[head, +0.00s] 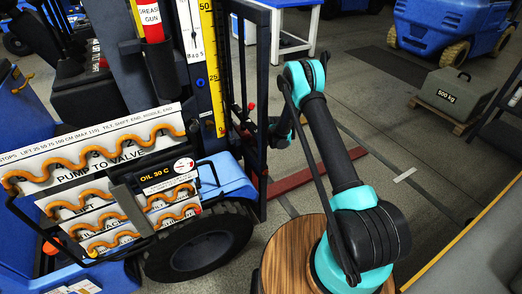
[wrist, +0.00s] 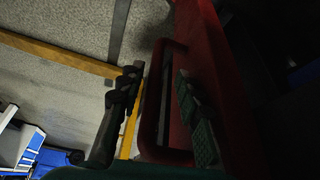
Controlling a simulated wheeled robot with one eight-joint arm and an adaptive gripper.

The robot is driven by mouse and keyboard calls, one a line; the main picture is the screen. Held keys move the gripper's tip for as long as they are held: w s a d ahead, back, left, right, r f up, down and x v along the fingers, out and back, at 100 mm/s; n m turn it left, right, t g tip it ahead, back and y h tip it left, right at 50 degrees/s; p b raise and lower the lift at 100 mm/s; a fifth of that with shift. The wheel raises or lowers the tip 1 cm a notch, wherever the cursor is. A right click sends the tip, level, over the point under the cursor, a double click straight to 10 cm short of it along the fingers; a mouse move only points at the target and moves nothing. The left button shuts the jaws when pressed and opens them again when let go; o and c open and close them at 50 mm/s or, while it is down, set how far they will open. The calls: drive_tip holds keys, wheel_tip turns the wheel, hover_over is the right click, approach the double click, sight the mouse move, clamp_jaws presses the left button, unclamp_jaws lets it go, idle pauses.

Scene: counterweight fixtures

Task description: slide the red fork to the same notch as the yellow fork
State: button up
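The red fork (head: 312,173) reaches to the right from the forklift's mast, low over the floor, in the head view. In the wrist view a red part with a slotted loop (wrist: 152,120), apparently of the red fork, fills the middle. My gripper (wrist: 157,76) is open around the loop, with one dark finger to its left and a ridged pad to its right. A gap shows on the left; contact on the right is unclear. A yellow bar (wrist: 62,55), likely the yellow fork, crosses the upper left of the wrist view. I cannot make out the yellow fork or the notches in the head view.
A sign with orange hoses (head: 95,160) is on the forklift. A 500 kg weight (head: 452,94) rests on a pallet at right. Floor between is mostly clear.

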drive_tip(key=v, duration=1.2)
